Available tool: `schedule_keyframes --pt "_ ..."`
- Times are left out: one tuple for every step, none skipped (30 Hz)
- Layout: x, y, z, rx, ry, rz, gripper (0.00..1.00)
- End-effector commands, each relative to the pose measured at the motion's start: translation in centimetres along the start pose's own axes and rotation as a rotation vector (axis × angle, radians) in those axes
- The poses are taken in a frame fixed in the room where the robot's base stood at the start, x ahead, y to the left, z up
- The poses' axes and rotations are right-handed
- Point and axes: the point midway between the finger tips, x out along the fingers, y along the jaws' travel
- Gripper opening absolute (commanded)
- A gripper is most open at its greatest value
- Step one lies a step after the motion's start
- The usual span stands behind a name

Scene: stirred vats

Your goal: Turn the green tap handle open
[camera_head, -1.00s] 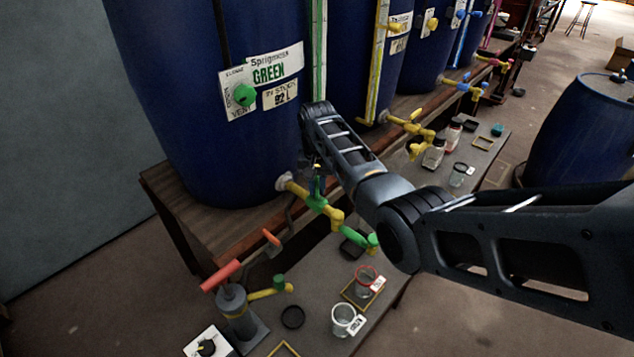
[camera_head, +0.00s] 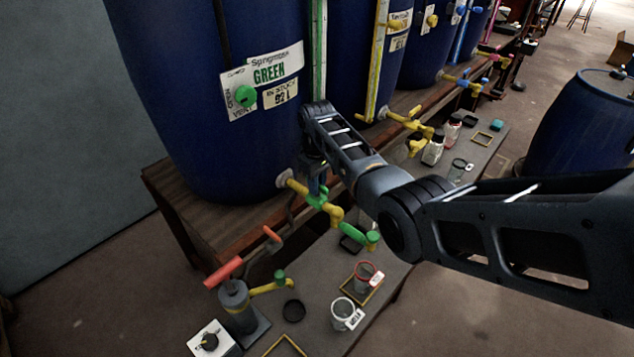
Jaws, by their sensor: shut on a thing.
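The big blue vat (camera_head: 215,120) with the GREEN label (camera_head: 268,74) stands on a wooden bench. A yellow pipe tap (camera_head: 333,212) sticks out from its foot, with the green tap handle (camera_head: 317,200) on top. My gripper (camera_head: 318,190) points down at this handle and is shut on it. The fingers are small and dark here, and they and the arm hide part of the handle. Further along the pipe is a green end piece (camera_head: 360,238).
Below the tap, a low grey table holds a red-rimmed glass jar (camera_head: 367,274), a white-rimmed jar (camera_head: 343,312), a black lid (camera_head: 293,310) and a red-handled pump (camera_head: 238,301). More vats with yellow (camera_head: 408,121) and blue taps stand to the right.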

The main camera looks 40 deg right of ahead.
Motion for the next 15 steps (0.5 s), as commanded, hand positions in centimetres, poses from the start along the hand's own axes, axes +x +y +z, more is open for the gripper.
schedule_keyframes --pt "-0.11 0.03 -0.06 -0.015 0.002 0.001 0.0" --pt "-0.11 0.03 -0.07 -0.023 0.002 0.001 0.0" --pt "-0.1 0.03 -0.07 -0.032 0.002 0.001 0.0" --pt "-0.1 0.03 -0.07 -0.038 0.002 0.001 0.0" --pt "-0.1 0.03 -0.08 -0.043 0.002 0.001 0.0" --pt "-0.1 0.03 -0.08 -0.049 0.002 0.001 0.0" --pt "-0.1 0.03 -0.08 -0.053 0.002 0.001 0.0" --pt "-0.1 0.03 -0.08 -0.055 0.002 0.001 0.0" --pt "-0.1 0.03 -0.09 -0.057 0.003 0.001 0.0" --pt "-0.1 0.03 -0.09 -0.059 0.003 0.001 0.0" --pt "-0.1 0.03 -0.09 -0.059 0.003 0.001 0.0" --pt "-0.1 0.02 -0.09 -0.06 0.003 0.001 0.0" --pt "-0.09 0.02 -0.09 -0.06 0.003 0.001 0.0" --pt "-0.1 0.03 -0.09 -0.06 0.003 0.001 0.0" --pt "-0.1 0.02 -0.1 -0.06 0.003 0.001 0.0"
